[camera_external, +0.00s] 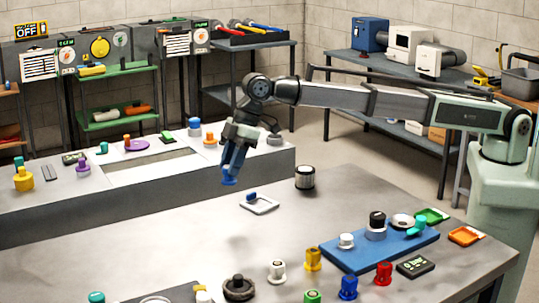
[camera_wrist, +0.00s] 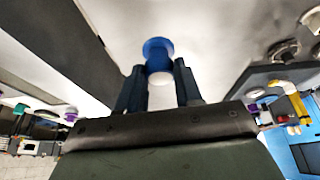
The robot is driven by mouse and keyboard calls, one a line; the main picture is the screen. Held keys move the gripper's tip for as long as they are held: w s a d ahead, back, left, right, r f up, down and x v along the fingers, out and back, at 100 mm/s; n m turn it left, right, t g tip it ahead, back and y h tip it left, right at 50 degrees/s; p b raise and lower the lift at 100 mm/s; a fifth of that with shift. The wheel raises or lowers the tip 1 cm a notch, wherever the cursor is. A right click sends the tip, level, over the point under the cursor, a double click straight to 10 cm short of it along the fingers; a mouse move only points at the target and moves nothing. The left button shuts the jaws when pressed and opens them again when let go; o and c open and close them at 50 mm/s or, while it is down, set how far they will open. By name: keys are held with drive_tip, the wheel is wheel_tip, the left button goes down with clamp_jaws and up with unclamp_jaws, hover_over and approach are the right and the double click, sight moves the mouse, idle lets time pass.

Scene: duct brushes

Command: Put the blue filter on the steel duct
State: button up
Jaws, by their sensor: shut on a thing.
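My gripper (camera_external: 231,168) is shut on a blue filter (camera_external: 229,181) and holds it in the air, above the table near the front side of the long grey box. In the wrist view the filter (camera_wrist: 158,48) shows a round blue flange beyond the two fingertips (camera_wrist: 158,82); its rear part is between the fingers. The long grey box (camera_external: 120,204) with a pale top and a rectangular opening (camera_external: 150,168) looks like the steel duct. Its dark side seems to show at upper left in the wrist view (camera_wrist: 50,40). Another blue, filter-like piece (camera_external: 348,288) stands at the table's front.
A black and silver cylinder (camera_external: 305,177) and a small pale tray (camera_external: 259,203) stand right of my gripper. A blue board (camera_external: 345,258) carries several parts. Coloured pieces line the table's front. The table's left middle is clear.

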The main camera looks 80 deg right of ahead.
drive_tip(key=w+d+r+m+h, duration=0.1)
drive_tip(key=w+d+r+m, duration=0.2)
drive_tip(key=d, duration=1.7)
drive_tip(key=w+d+m+t+h, duration=0.15)
drive_tip(key=w+d, duration=0.45)
drive_tip(key=d, duration=1.3)
drive_tip(key=w+d+r+m, duration=0.2)
drive_tip(key=w+d+m, duration=0.15)
drive_tip(key=d, duration=1.65)
drive_tip(key=shift+w+a+f, duration=0.15)
drive_tip(key=shift+f, duration=2.35)
drive_tip(key=shift+w+a+f, duration=0.1)
drive_tip(key=shift+a+f, duration=0.05)
drive_tip(key=shift+f, duration=2.35)
drive_tip(key=o, duration=1)
drive_tip(key=shift+f, duration=0.1)
drive_tip(key=v, duration=1.2)
drive_tip(key=shift+w+r, duration=0.1)
drive_tip(key=shift+r, duration=0.1)
